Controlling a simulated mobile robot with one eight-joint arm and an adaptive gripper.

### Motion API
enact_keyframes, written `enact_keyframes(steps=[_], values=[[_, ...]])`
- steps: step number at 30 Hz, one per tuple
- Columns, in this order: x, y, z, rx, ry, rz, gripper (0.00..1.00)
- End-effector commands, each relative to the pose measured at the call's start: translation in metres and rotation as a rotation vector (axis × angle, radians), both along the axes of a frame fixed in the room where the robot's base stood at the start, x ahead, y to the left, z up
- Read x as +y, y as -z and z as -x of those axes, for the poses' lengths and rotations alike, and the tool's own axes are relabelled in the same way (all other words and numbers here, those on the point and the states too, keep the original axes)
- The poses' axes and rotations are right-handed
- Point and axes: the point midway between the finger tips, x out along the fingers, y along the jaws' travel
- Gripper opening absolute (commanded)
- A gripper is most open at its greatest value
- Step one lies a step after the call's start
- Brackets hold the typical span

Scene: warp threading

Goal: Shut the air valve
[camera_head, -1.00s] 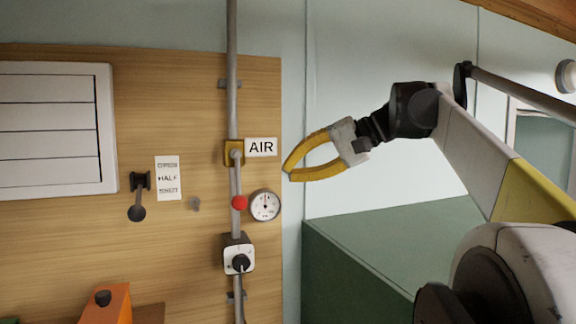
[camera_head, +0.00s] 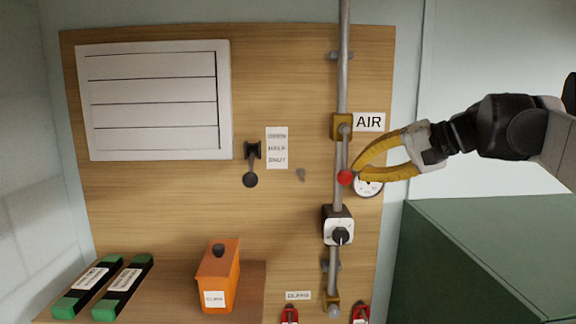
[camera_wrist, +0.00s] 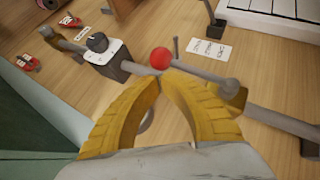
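The air valve has a brass body (camera_head: 341,126) on the grey vertical pipe, beside the AIR label (camera_head: 369,122). Its lever (camera_head: 346,150) hangs down along the pipe and ends in a red knob (camera_head: 345,177). The wrist view shows the red knob (camera_wrist: 160,58) and grey lever (camera_wrist: 200,78) just beyond my fingertips. My gripper (camera_head: 357,172) has curved yellow fingers with their tips together, right of the knob. The tips are shut with nothing between them. They look very close to the knob; I cannot tell whether they touch it.
A pressure gauge (camera_head: 369,189) is partly hidden behind my lower finger. A white box with a black dial (camera_head: 339,231) sits lower on the pipe. A black lever (camera_head: 251,165) is left on the board. A green cabinet (camera_head: 480,260) stands right. An orange box (camera_head: 218,277) is below.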

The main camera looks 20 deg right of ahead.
Motion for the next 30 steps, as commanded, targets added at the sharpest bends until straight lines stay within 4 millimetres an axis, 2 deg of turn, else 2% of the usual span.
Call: enact_keyframes(steps=[30], values=[[0.014, 0.007, -0.004, -0.049, -0.001, -0.173, 0.0]])
